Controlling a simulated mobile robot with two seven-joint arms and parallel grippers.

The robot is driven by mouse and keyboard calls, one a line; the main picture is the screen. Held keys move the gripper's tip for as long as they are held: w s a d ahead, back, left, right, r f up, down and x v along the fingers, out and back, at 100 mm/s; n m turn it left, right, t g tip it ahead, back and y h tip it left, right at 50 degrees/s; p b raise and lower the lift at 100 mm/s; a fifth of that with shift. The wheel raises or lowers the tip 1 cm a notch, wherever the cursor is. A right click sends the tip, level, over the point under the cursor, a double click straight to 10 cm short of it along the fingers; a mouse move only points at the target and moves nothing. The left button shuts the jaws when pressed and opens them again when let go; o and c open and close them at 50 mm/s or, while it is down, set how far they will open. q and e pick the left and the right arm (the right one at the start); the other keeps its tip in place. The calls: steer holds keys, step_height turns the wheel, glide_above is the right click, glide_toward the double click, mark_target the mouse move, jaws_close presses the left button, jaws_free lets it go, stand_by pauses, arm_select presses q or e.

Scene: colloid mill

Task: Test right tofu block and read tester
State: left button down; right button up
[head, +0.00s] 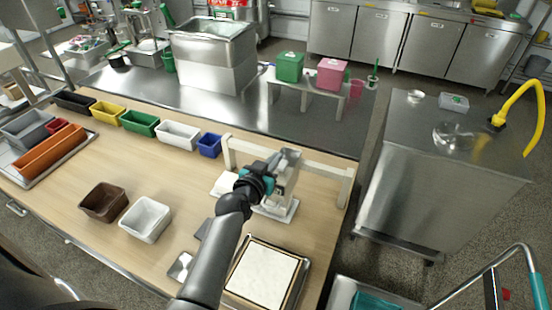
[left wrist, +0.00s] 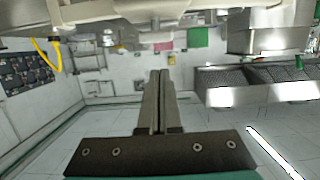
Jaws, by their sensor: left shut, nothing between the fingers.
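My left gripper (head: 272,168) is at the upper part of a grey-white tester (head: 290,175) on the wooden table. The tester stands on a white base (head: 280,208). In the left wrist view my fingers (left wrist: 158,100) are shut together with nothing between them. A white block (head: 225,184), which looks like tofu, lies just left of my gripper. I cannot make out a second block by the tester; my gripper and forearm cover part of that area. No tester reading is legible. My right gripper is not in view.
A white rail (head: 318,165) stands behind the tester. A framed tray with a white slab (head: 262,275) lies in front. Brown (head: 103,203) and white (head: 146,219) bins stand at left, with a row of coloured bins (head: 140,122) behind. Bare wood lies between.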

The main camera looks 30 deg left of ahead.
arm_select(q)
steer(key=v, duration=0.8)
steer(key=shift+s, duration=0.25)
steer(key=shift+d, duration=0.1)
